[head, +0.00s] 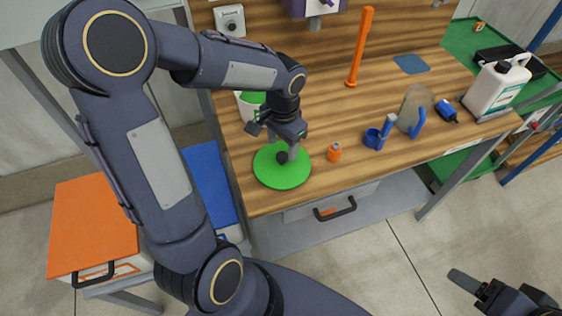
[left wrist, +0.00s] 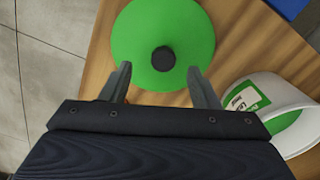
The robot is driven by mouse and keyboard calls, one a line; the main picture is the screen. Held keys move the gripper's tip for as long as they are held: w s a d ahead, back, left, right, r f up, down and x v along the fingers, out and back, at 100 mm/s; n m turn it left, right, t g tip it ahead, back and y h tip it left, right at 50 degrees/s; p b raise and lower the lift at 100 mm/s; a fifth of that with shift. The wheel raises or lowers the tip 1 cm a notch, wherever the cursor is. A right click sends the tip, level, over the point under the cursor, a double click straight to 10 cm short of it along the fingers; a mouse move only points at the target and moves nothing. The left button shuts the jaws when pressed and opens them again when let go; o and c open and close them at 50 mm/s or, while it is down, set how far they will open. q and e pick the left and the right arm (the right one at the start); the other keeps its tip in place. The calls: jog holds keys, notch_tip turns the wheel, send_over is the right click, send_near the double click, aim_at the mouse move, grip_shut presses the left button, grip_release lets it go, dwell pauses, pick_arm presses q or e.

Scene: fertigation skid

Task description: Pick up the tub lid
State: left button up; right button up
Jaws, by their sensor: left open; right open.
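The tub lid (head: 270,174) is a flat green disc with a dark round knob in the middle. It lies on the wooden bench near the front left corner. In the left wrist view the lid (left wrist: 140,35) shows beyond my fingertips, its knob between their lines. My left gripper (head: 284,150) is open and points down at the lid; it also shows in the left wrist view (left wrist: 160,78). In the head view it hides part of the lid. I cannot tell whether the fingers touch it. My right gripper (head: 474,288) is at the bottom right, over the floor, away from the bench.
A small orange bottle (head: 333,152) stands right of the lid. Blue fittings (head: 374,138), an orange post (head: 361,45) and a white canister (head: 494,88) stand farther right.

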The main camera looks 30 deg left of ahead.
aim_at(282, 155)
pick_arm(q)
jog(key=f, duration=0.6)
jog(key=shift+w+a+p, duration=0.2)
jog(key=shift+w+p, duration=0.05)
jog(key=shift+p, duration=0.15)
jog(key=c, duration=1)
